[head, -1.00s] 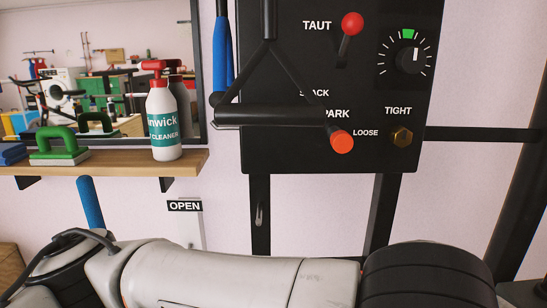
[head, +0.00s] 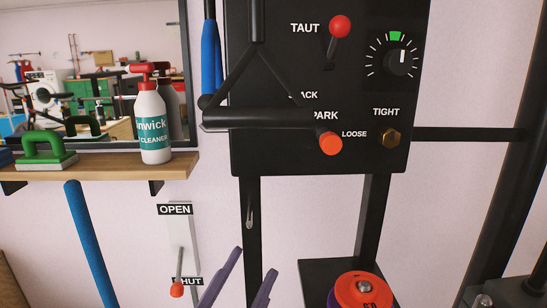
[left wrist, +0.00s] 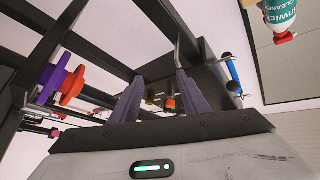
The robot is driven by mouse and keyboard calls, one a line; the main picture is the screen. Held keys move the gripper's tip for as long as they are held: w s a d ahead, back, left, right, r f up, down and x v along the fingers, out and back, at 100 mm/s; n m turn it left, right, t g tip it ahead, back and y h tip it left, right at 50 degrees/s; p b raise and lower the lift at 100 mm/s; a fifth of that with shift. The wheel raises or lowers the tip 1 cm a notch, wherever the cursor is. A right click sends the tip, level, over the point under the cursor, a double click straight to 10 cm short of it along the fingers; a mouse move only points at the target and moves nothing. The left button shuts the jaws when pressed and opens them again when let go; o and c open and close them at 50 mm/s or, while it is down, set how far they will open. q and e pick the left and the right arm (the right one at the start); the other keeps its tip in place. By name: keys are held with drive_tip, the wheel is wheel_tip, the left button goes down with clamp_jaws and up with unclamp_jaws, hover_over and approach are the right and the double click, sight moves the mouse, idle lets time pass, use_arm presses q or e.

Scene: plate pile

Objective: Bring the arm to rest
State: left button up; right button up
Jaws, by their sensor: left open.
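My left gripper (head: 255,262) is at the bottom of the head view, its two purple fingers pointing up and apart with nothing between them. It also shows in the left wrist view (left wrist: 160,78), open and empty. Its fingers are below the black panel (head: 290,75) and right of the OPEN/SHUT lever plate (head: 181,240). I see no contact with either. My right gripper is not in view.
The panel carries a red-knobbed lever (head: 340,27) by TAUT, an orange knob (head: 330,143) near PARK, a dial (head: 401,62) and a brass nut (head: 391,139). An orange disc (head: 362,291) sits lower right. A shelf (head: 110,171) holds a cleaner bottle (head: 153,125).

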use_arm(q)
drive_tip(key=s+a+f+n+g+y, duration=0.1)
drive_tip(key=a+f+n+g+y, duration=0.35)
drive_tip(key=f, duration=0.85)
drive_tip(key=s+a+f+n+g+y, duration=0.2)
drive_tip(key=s+a+f+n+g, duration=0.15)
drive_tip(key=s+f, duration=0.5)
drive_tip(key=s+a+f+n+g+y, duration=0.15)
drive_tip(key=s+a+f+n, duration=0.35)
drive_tip(key=f, duration=0.6)
wheel_tip(320, 180, up, 8)
drive_tip(key=s+m+g+p, duration=0.1)
drive_tip(key=s+m+p, duration=0.1)
drive_tip(key=p, duration=1.4)
drive_tip(key=shift+a+r+g, duration=0.25)
drive_tip(key=shift+a+g, duration=0.05)
drive_tip(key=shift+g, duration=0.05)
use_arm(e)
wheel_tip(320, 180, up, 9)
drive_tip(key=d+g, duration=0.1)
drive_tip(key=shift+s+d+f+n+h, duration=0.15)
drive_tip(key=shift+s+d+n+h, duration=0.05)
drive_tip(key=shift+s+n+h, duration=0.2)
use_arm(q)
drive_tip(key=shift+s, duration=0.1)
